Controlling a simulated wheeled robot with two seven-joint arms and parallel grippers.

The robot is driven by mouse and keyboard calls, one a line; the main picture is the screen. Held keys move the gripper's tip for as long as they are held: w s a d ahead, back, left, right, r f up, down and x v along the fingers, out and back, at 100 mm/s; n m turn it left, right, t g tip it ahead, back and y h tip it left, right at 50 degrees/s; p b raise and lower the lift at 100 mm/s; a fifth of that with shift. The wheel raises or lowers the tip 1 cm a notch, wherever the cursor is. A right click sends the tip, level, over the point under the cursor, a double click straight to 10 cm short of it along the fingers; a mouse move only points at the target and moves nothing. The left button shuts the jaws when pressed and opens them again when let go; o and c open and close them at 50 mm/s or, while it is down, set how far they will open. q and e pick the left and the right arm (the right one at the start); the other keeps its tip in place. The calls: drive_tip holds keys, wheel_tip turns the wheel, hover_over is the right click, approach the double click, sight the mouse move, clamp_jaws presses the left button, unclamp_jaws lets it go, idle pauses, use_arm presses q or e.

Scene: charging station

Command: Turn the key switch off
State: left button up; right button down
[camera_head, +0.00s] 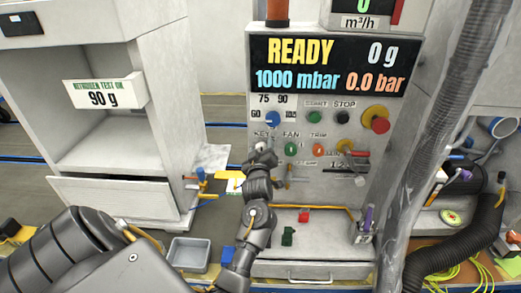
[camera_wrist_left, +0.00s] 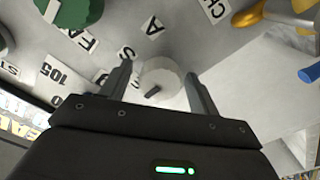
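The control panel (camera_head: 330,190) faces me, with a "KEY" label (camera_head: 262,134) at its left. My left gripper (camera_head: 262,152) is at the panel just below that label, and its wrist hides the key switch in the head view. In the left wrist view, the key switch (camera_wrist_left: 168,72) is a pale round disc with a small dark key or slot at its lower edge. My left gripper (camera_wrist_left: 160,82) is open there, with one finger on each side of the disc. I cannot tell whether the fingers touch it. My right gripper is not in view.
A blue knob (camera_head: 273,119) sits above the gripper. A green fan knob (camera_head: 291,149), orange trim knob (camera_head: 319,150) and red emergency button (camera_head: 380,125) lie to the right. A grey tray (camera_head: 188,253) is below. A thick hose (camera_head: 455,90) hangs at the right.

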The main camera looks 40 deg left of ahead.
use_arm(q)
drive_tip(key=m+p, duration=0.1)
drive_tip(key=m, duration=0.1)
drive_tip(key=m+p, duration=0.1)
drive_tip(key=m, duration=0.1)
drive_tip(key=shift+r+m, duration=0.2)
drive_tip(key=shift+m, duration=0.1)
drive_tip(key=m+p, duration=0.1)
drive_tip(key=m, duration=0.2)
drive_tip(key=shift+m+p, duration=0.3)
drive_tip(key=shift+m, duration=0.1)
drive_tip(key=m, duration=0.3)
drive_tip(key=shift+w+d+f+p, duration=0.1)
drive_tip(key=shift+p, duration=0.3)
drive_tip(key=b+v, duration=0.3)
drive_tip(key=v, duration=0.8)
drive_tip(key=s+d+f+m+g+h, duration=0.2)
drive_tip(key=s+d+f+h, duration=0.1)
drive_tip(key=f, duration=0.8)
drive_tip(key=s+d+f+m+g+h+b, duration=0.1)
drive_tip(key=d+f+h, duration=0.4)
drive_tip(key=f, duration=0.6)
drive_tip(key=shift+s+d+f+m+g+h, duration=0.35)
drive_tip(key=shift+s+d+m+g, duration=0.35)
drive_tip(key=shift+s+d, duration=0.6)
drive_tip(key=shift+a, duration=0.1)
